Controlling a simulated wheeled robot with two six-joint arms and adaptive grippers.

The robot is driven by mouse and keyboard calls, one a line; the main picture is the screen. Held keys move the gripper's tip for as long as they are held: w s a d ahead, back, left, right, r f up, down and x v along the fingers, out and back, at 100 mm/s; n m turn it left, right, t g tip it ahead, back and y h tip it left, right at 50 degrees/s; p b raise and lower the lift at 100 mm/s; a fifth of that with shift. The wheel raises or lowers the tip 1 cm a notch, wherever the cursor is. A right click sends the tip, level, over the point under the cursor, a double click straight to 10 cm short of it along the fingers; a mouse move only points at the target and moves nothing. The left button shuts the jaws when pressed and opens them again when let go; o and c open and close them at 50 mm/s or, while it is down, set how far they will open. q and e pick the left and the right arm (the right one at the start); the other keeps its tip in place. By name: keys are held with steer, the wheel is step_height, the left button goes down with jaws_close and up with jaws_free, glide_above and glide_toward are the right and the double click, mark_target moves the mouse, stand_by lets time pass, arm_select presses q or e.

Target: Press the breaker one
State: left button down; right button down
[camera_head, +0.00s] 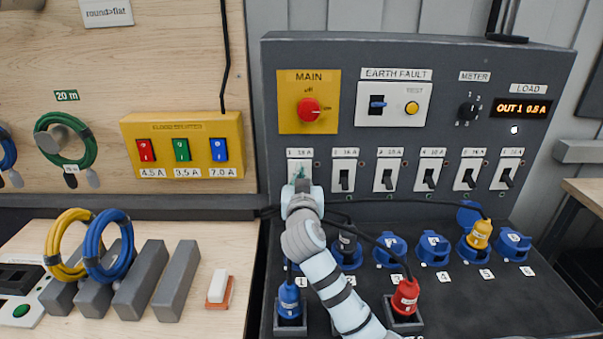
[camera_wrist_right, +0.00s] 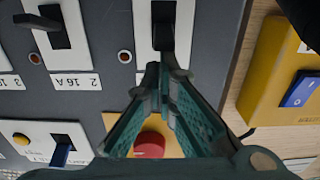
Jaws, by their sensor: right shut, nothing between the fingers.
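Breaker one (camera_head: 293,168) is the leftmost white plate in the row of breakers on the dark panel, labelled 1 16 A. My right gripper (camera_head: 302,182) is in front of it and hides its lever in the head view. In the right wrist view, the black lever of breaker one (camera_wrist_right: 163,28) shows just beyond the fingertips. There my right gripper (camera_wrist_right: 164,74) is shut and empty, its tips at or very near the lever's end. I cannot tell whether they touch. My left gripper is not in view.
Breaker two (camera_head: 344,178) stands just right, with several more breakers beyond. Above are the red MAIN knob (camera_head: 308,109) and the earth fault unit (camera_head: 393,104). Blue sockets and plugs with black cables lie below. A yellow splitter box (camera_head: 182,124) is on the left.

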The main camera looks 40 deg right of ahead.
steer(key=shift+s+a+f+b, duration=0.15)
steer(key=shift+f+b, duration=0.05)
steer(key=shift+f, duration=0.2)
steer(key=shift+s+a+f+b, duration=0.1)
steer(key=shift+s+f+b, duration=0.05)
steer(key=shift+f, duration=0.2)
steer(key=v, duration=0.7)
steer(key=shift+s+a, duration=0.2)
steer(key=shift+s, duration=0.05)
steer(key=shift+w, duration=0.1)
steer(key=shift+r, duration=0.1)
